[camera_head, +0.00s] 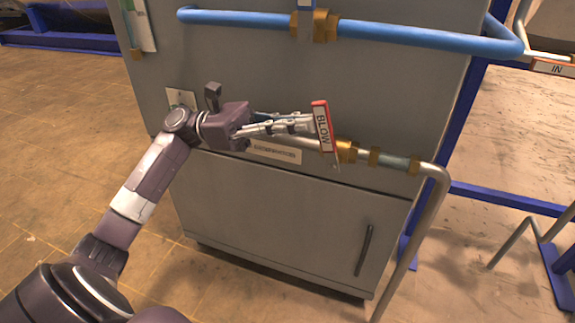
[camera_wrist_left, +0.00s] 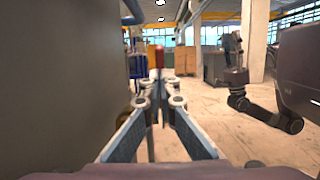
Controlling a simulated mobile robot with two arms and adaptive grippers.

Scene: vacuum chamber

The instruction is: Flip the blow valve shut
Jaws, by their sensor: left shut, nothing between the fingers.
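The fingers hide part of the handle and pipe.
The grey cabinet (camera_head: 290,215) stands close behind the gripper. A metal pipe (camera_head: 436,190) with brass fittings runs right from the valve and bends down. A blue pipe (camera_head: 400,33) crosses above. Open floor (camera_wrist_left: 220,135) lies right of the fingers in the wrist view.

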